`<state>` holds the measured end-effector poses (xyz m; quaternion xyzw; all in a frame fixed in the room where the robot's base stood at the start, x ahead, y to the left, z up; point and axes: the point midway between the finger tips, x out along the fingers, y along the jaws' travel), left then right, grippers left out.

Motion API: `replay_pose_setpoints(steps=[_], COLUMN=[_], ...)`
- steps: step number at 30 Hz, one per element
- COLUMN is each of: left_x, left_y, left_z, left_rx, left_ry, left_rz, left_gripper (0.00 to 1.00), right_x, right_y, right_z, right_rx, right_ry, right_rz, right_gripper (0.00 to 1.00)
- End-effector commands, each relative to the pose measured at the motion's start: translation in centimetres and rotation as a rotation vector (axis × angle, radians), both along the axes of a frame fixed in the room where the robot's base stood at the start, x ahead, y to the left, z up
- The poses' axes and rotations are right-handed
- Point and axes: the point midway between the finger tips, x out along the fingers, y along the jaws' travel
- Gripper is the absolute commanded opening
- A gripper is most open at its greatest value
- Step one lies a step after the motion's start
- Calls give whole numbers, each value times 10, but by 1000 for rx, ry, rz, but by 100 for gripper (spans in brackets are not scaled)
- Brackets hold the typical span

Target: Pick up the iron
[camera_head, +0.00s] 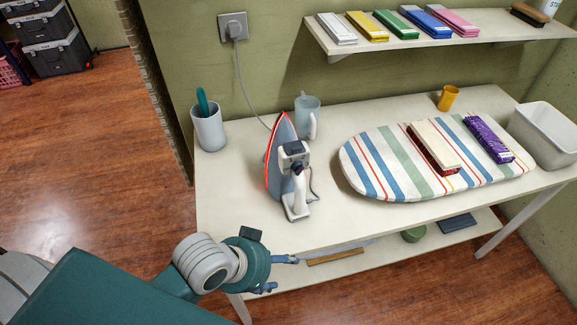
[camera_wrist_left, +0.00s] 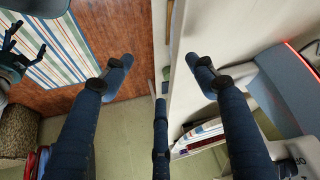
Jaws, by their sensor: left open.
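The iron (camera_head: 294,170) stands upright on its heel on the white table (camera_head: 240,215). Its soleplate faces left with a glowing red edge, and its handle faces the front. In the left wrist view, part of the iron (camera_wrist_left: 285,88) shows at the right edge, beyond the fingers. My left gripper (camera_head: 283,273) is open and empty at the table's front edge, in front of and below the iron, not touching it. Its spread fingers fill the left wrist view (camera_wrist_left: 160,72). What looks like my right gripper (camera_wrist_left: 25,48) shows partly at the left edge there.
A cup with a teal-handled item (camera_head: 209,128) stands left of the iron, and a pale jug (camera_head: 308,118) behind it. The striped ironing board (camera_head: 370,165) lies to the right. A cord (camera_head: 240,85) runs to the wall outlet. A lower shelf (camera_head: 370,265) holds several items.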

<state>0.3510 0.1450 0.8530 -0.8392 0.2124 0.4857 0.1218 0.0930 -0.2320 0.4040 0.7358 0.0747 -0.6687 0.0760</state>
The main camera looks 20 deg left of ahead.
Motion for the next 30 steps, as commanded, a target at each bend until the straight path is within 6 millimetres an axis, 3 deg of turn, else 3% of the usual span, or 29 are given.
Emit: replay_pose_setpoints(steps=[4,8,13,18,21,25,30], left_x=[30,49,75,103,113,121,133], left_y=[-29,-40,-12,33,49,51,35], left_z=[16,29,49,73,83,83,66], left_rx=[-46,-89,-132,-153,-162,-171,-172], left_ry=[-98,-152,-169,-189,-199,-206,-206], left_rz=[-221,-401,-497,-447,-416,-399,-401], left_gripper=[57,57,57,57,57,57,57], right_x=[0,0,0,0,-1,-2,-4], right_y=[0,0,-2,-4,-4,-4,-4], right_z=[0,0,0,0,0,2,7], right_rx=[0,-1,-2,-4,-4,-5,-5], right_ry=[-1,-1,0,0,0,2,4], right_rz=[0,0,0,1,1,1,2], right_gripper=[86,86,86,86,86,86,86])
